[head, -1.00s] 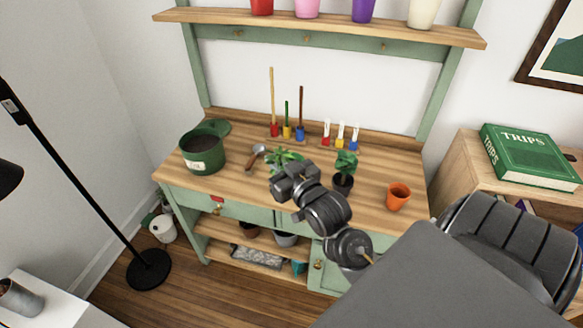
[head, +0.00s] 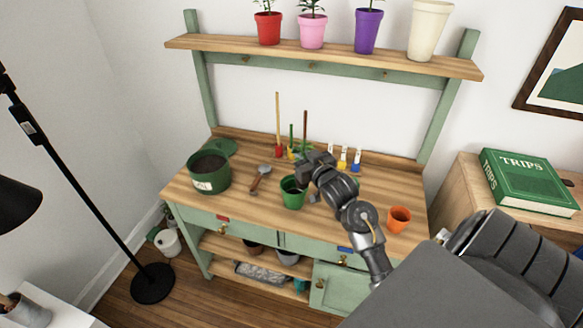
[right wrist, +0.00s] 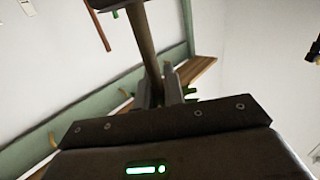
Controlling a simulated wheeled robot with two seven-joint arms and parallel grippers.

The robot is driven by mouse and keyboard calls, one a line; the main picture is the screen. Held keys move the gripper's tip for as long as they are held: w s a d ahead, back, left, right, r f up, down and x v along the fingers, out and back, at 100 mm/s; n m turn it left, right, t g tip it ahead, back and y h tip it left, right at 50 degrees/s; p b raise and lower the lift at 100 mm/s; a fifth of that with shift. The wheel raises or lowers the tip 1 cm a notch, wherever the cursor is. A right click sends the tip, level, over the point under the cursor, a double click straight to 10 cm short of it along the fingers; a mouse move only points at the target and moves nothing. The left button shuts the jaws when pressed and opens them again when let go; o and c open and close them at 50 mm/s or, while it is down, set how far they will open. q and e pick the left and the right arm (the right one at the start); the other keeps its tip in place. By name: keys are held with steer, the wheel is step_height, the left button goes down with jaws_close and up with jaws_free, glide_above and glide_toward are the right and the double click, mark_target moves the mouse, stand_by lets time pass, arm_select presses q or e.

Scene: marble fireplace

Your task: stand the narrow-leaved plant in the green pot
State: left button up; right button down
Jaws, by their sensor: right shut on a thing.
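My right gripper (head: 313,160) is over the middle of the bench, and its jaws are shut on the narrow-leaved plant. A few of the plant's green leaves (head: 301,147) show beside the fingertips; the rest is hidden by the gripper. In the right wrist view, green bits show beside the fingers (right wrist: 165,90). The green pot (head: 293,194) stands upright on the bench, just below and left of the gripper, apart from it. Its opening looks dark; I cannot tell what is inside. My left gripper is not in view.
A large green tub of soil (head: 208,174) stands at the left, with a trowel (head: 261,177) beside it. An orange pot (head: 398,219) stands at the right. Tall tools and small labelled holders line the back. The shelf (head: 330,58) above holds several pots. The bench's front left is clear.

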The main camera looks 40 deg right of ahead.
steer(key=w+f+p, duration=0.1)
steer(key=w+f, duration=0.3)
steer(key=f, duration=0.4)
steer(key=shift+w+d+f, duration=0.2)
steer(key=shift+w+f, duration=0.1)
steer(key=shift+f, duration=0.1)
steer(key=c, duration=1.9)
jaws_free()
steer(key=shift+f, duration=0.2)
steer(key=shift+c, duration=0.2)
steer(key=o, duration=0.4)
steer(key=shift+o, duration=0.2)
steer(key=shift+r, duration=0.1)
